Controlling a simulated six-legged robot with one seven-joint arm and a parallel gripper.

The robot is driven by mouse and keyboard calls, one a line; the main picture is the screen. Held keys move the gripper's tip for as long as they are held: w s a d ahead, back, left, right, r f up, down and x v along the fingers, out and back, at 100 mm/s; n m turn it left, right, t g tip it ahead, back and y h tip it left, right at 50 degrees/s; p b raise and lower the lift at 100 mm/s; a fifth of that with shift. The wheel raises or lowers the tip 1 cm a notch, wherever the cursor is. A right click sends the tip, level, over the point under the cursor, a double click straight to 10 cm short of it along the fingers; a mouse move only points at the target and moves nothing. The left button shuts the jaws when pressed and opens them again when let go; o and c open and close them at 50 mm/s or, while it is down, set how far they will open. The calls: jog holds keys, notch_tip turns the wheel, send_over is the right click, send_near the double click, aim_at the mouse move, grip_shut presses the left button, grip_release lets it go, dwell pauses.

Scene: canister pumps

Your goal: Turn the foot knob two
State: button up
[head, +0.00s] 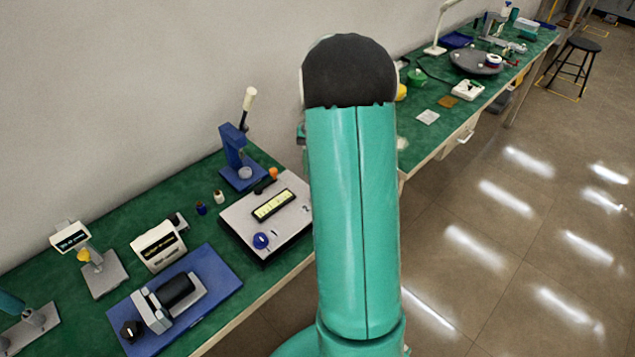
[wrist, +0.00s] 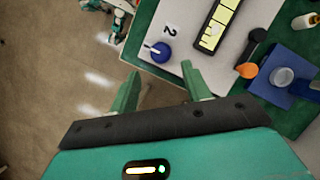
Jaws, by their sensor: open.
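A round blue knob (wrist: 158,52) with a white pointer line sits on a light grey panel (wrist: 185,55), beside a printed figure 2 (wrist: 171,29). In the head view the blue knob (head: 261,240) is near the front corner of the grey box (head: 238,215). My gripper (wrist: 160,78) is open and empty, with its green fingers pointing toward the panel. In the wrist picture the blue knob lies just beyond and between the fingertips, apart from them. In the head view my arm hides the gripper.
Open floor (head: 480,270) lies right of the bench.

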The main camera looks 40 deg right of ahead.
jog(key=v, duration=0.7)
jog(key=shift+f, duration=0.1)
jog(key=s+a+r+n+t+h, duration=0.1)
jog(key=s+a+r+n+t, duration=0.1)
jog(key=a+r, duration=0.5)
jog(key=s+a+r+n+t+h, duration=0.1)
jog(key=a+r+n+h, duration=0.15)
jog(key=a, duration=0.75)
jog(key=s+a+n+t, duration=0.5)
jog(key=s+a, duration=0.6)
jog(key=a, duration=0.3)
jog(key=shift+s+r+n, duration=0.2)
jog(key=shift+s+n, duration=0.2)
jog(key=shift+n, duration=0.05)
